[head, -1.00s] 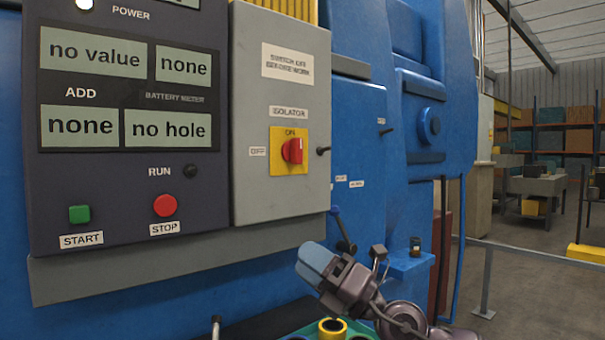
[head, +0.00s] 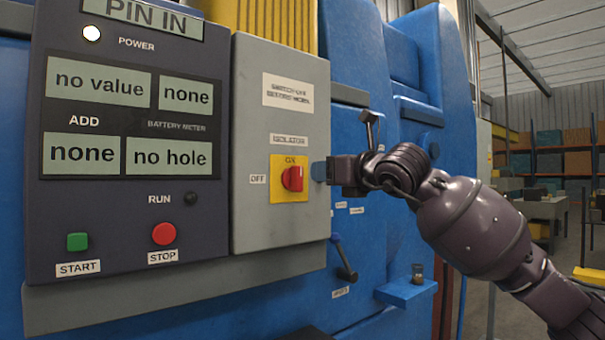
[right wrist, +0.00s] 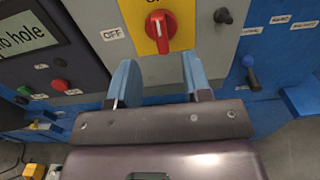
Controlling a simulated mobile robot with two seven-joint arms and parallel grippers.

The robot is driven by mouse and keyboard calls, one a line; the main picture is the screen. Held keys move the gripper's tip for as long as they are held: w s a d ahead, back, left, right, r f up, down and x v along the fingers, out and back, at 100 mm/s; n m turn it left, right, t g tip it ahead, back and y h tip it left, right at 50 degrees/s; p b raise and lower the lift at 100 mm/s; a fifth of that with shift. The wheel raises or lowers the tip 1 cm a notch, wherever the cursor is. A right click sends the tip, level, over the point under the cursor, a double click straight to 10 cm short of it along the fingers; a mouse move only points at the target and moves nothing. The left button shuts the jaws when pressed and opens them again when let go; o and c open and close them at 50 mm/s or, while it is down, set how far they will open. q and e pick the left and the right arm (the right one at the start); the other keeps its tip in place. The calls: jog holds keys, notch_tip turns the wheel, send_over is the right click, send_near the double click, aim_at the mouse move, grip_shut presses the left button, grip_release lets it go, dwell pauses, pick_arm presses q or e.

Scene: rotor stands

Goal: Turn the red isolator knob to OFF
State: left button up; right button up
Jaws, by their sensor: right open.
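The red isolator knob (head: 292,178) sits on a yellow plate (head: 291,196) on the grey box. My right gripper (head: 322,171) is at the right edge of the box, just right of the knob in the head view. Its blue fingers (right wrist: 161,80) are open and empty, apart from the knob. My left gripper is not in view.
A dark panel (head: 125,215) with a green START button (head: 77,241) and a red STOP button (head: 165,234) is left of the box. The space before the knob is clear.

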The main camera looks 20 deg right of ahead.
aim_at(301, 172)
jog(key=x, duration=0.8)
jog(key=shift+w+a, duration=0.2)
jog(key=shift+w, duration=0.05)
jog(key=shift+c, duration=0.4)
grip_shut()
